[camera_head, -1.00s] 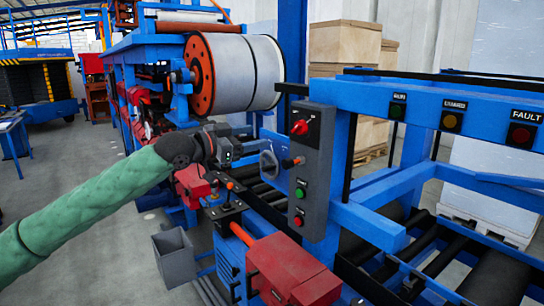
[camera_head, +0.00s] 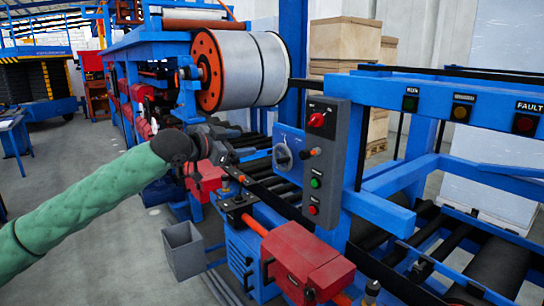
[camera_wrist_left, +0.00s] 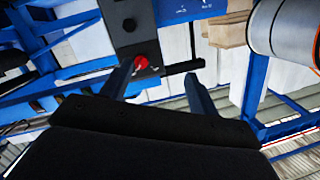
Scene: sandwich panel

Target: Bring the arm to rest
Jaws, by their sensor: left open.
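My left arm, in a green sleeve (camera_head: 90,205), reaches in from the left in the head view. Its black left gripper (camera_head: 236,146) is open and empty. It is in the air to the left of the grey control box (camera_head: 335,150), apart from it. The box has a red knob (camera_head: 317,119), a green button (camera_head: 315,182) and a red button (camera_head: 312,209). In the left wrist view the open gripper (camera_wrist_left: 160,75) shows two separate fingers with nothing between them. The red knob also shows beyond them (camera_wrist_left: 141,62). My right gripper is not in view.
A blue panel with a round dial (camera_head: 282,155) and an orange-tipped lever (camera_head: 311,152) is close right of the gripper. A large roll (camera_head: 245,68) hangs above. A red box (camera_head: 305,262) and grey bin (camera_head: 183,249) are below. Open floor lies left.

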